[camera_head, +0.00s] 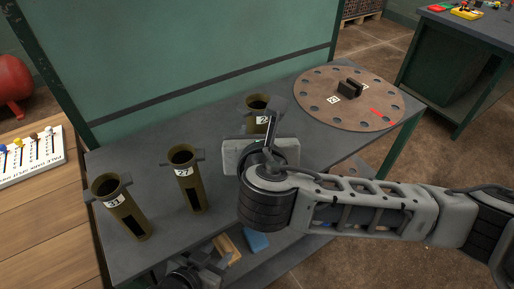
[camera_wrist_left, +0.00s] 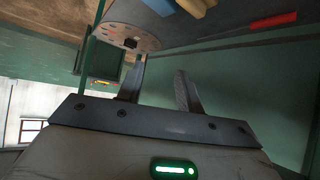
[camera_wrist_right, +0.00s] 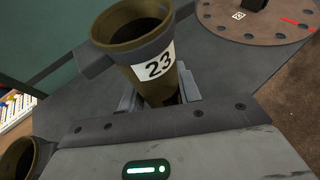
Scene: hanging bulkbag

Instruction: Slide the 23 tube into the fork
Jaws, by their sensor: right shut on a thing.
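The 23 tube (camera_wrist_right: 148,65), an olive cylinder with a dark open top and side tabs, is between the fingers of my right gripper (camera_wrist_right: 160,92), which is shut on it. In the head view the tube (camera_head: 257,103) stands roughly upright, its lower part hidden by my right gripper (camera_head: 261,142). I cannot tell whether its base touches the table. A dark two-pronged block, seemingly the fork (camera_head: 350,88), sits on the round brown disc (camera_head: 320,110) to the right. My left gripper (camera_wrist_left: 160,75) is open and empty, low at the table's front edge.
The 27 tube (camera_head: 186,178) and another tube (camera_head: 124,208) stand upright on the grey table (camera_head: 225,185) to the left. The disc has a ring of holes and a red mark. A green panel (camera_head: 200,50) rises behind. Blue and tan items (camera_head: 256,241) lie below the tabletop.

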